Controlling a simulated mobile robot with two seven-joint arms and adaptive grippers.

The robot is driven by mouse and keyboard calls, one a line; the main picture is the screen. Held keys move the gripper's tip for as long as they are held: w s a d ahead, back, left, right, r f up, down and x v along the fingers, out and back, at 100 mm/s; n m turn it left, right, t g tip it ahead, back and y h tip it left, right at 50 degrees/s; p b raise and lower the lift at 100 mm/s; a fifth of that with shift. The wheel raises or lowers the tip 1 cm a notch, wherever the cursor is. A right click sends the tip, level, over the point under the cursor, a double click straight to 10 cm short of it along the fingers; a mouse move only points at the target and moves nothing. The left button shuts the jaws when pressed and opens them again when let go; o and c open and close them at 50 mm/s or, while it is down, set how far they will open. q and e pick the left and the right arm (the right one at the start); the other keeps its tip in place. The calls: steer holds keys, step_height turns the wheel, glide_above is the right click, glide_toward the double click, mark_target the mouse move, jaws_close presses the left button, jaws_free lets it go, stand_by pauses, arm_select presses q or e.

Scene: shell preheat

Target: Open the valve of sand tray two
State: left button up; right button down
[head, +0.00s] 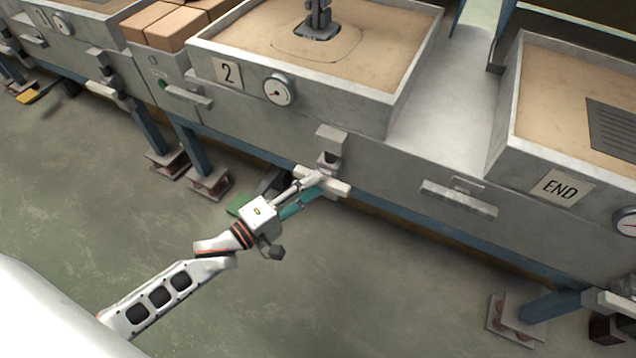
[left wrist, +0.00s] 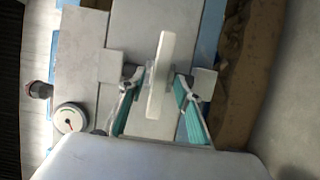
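Sand tray two (head: 395,105) has a plate with the number 2 (head: 229,73) and a round gauge (head: 279,90) on its front. Below it, a pale bar-shaped valve handle (head: 338,188) sticks out from the cabinet front, lying roughly level along it. In the left wrist view the handle (left wrist: 165,65) stands between my left gripper's fingers. My left gripper (head: 318,185) is at the handle, with its teal fingers (left wrist: 157,84) spread on either side of it. A small gap seems to show beside the handle, so I see no firm hold. My right gripper is in neither view.
Another handle (head: 188,95) sits left of tray two, near brown blocks (head: 165,28).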

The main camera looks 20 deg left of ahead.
arm_select(q)
steer(key=shift+x, duration=0.8)
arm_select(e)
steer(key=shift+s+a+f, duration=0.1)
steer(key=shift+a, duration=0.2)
arm_select(q)
jaws_close()
